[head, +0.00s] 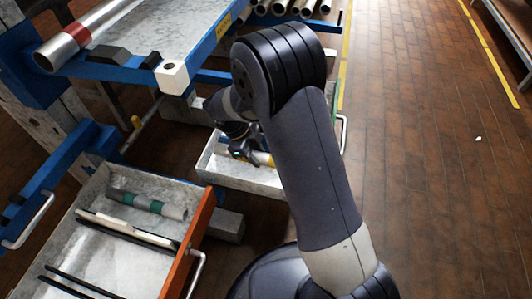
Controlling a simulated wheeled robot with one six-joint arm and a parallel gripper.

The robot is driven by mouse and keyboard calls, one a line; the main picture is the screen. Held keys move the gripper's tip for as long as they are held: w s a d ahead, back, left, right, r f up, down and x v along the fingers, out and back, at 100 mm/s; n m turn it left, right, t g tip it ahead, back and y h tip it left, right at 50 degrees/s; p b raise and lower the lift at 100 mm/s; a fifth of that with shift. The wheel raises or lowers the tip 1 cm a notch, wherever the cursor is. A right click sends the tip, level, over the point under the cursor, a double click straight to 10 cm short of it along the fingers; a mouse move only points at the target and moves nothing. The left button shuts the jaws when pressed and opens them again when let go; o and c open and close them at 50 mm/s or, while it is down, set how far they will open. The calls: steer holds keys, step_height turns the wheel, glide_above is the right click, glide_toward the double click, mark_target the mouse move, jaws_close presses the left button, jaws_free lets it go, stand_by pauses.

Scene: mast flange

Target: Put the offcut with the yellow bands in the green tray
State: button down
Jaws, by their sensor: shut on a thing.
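My gripper (243,153) is partly hidden by my own wrist and arm, low over a pale grey open drawer (245,181). It is shut on a light pipe offcut (264,159), which shows a yellow band on the right side of the jaws. The rest of the offcut is mostly hidden, and I cannot tell whether it touches the drawer floor.
An open drawer with an orange front (190,241) holds a grey offcut with green bands (146,204) and several dark and pale strips. A blue-edged bench (150,45) bears a pipe with a red band (80,34).

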step_height(320, 180, down, 9)
steer(key=b, duration=0.2)
steer(key=shift+r+b, duration=0.15)
steer(key=shift+b, duration=0.2)
steer(key=c, duration=1)
jaws_free()
steer(key=shift+o, duration=0.2)
steer(key=shift+r, duration=0.1)
steer(key=p+v, duration=0.4)
steer(key=v, duration=0.7)
steer(key=shift+a+r, duration=0.2)
steer(key=shift+r, duration=0.15)
